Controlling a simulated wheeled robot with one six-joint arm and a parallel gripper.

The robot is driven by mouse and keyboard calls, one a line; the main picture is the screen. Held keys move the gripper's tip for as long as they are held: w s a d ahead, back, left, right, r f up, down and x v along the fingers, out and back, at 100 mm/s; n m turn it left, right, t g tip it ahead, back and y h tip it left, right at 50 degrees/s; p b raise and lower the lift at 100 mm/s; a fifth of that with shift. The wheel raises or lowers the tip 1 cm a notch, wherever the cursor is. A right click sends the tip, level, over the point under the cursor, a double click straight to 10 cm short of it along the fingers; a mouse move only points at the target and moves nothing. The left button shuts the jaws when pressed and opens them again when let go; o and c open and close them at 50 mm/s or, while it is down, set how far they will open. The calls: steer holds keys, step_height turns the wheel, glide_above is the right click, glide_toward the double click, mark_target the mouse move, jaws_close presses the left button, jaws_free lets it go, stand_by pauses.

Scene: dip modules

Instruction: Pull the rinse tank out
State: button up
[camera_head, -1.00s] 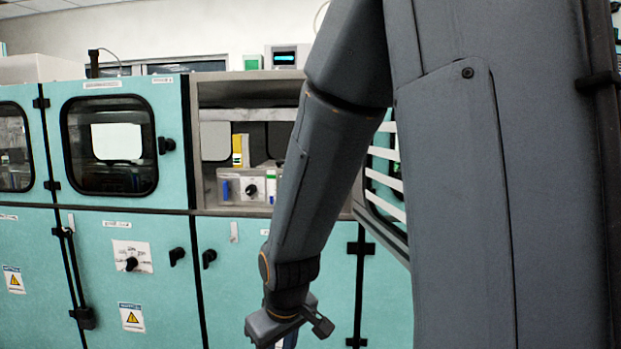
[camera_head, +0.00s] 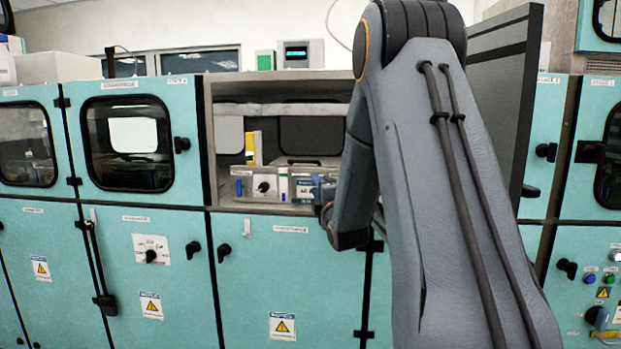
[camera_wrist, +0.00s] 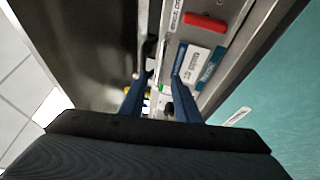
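An open compartment (camera_head: 209,150) in the teal cabinet row holds units with light grey fronts. One front has a knob (camera_head: 263,187) and a blue mark. To its right is a front with a white and blue label (camera_head: 303,188), partly hidden by my gripper (camera_head: 322,190). I cannot read which one is the rinse tank. In the wrist view, my gripper (camera_wrist: 161,78) has its two blue fingers apart, pointing into the compartment. A white and blue label (camera_wrist: 192,63) and a red bar (camera_wrist: 206,22) lie beyond the right finger. Nothing is seen clasped, and contact is unclear.
A large dark open door panel (camera_head: 497,90) stands right of my arm. A closed windowed door (camera_head: 128,142) is left of the compartment. A yellow object (camera_head: 254,147) stands inside, behind the unit fronts. Lower cabinet doors (camera_head: 285,265) are shut, with warning labels.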

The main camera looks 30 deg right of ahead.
steer(key=p+x, duration=0.2)
steer(key=x, duration=0.4)
steer(key=shift+w, duration=0.25)
jaws_close()
